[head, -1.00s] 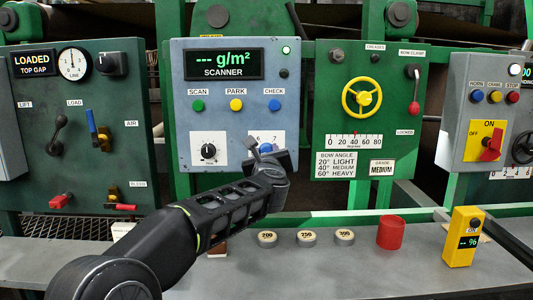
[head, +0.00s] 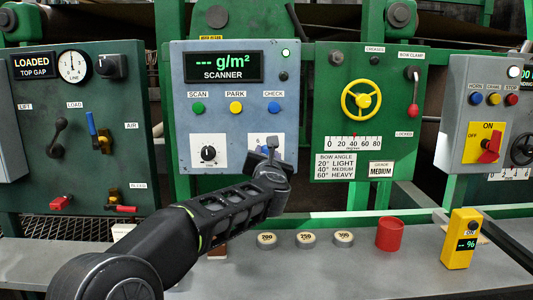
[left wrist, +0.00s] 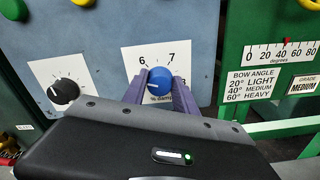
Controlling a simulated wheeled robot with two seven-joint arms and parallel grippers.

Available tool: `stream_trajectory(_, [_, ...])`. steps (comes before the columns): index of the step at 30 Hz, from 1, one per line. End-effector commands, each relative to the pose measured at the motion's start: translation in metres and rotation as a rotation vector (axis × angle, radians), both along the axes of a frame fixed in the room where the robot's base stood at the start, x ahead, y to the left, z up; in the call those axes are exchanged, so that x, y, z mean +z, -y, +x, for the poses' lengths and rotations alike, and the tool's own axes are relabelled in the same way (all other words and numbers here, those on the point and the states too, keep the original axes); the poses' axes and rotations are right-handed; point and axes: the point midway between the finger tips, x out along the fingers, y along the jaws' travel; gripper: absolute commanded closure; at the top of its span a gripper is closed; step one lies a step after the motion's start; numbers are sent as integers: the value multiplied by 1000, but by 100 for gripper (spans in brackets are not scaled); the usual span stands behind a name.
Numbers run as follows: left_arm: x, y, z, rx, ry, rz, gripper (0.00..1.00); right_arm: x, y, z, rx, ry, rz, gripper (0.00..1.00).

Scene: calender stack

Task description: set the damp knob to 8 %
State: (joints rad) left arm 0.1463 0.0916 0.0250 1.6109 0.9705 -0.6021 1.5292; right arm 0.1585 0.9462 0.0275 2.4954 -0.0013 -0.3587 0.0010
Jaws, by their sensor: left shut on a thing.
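The blue damp knob (left wrist: 160,78) sits on a white dial plate (left wrist: 136,62) marked 6 and 7, with "% damp" partly covered below. My left gripper (left wrist: 161,84) is shut on the knob, one purple finger on each side. A pale mark shows at the knob's left side; the rest of the scale is hidden, so I cannot tell the exact setting. In the head view my left gripper (head: 265,153) covers most of the knob and the right part of its plate. My right gripper is not in view.
A black knob (head: 208,153) is left of the damp knob on the scanner panel (head: 183,110). The green bow panel with a yellow handwheel (head: 361,99) is to the right. Several labelled pucks, a red cup (head: 390,234) and a yellow meter (head: 460,239) stand on the bench below.

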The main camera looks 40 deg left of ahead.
Motion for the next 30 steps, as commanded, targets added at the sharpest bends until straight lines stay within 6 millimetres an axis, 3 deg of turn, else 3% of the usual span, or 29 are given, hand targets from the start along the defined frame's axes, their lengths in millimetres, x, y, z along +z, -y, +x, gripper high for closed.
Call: stream_trajectory(30, [-1, 2, 2, -2, -586, 767, 100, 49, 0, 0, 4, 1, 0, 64])
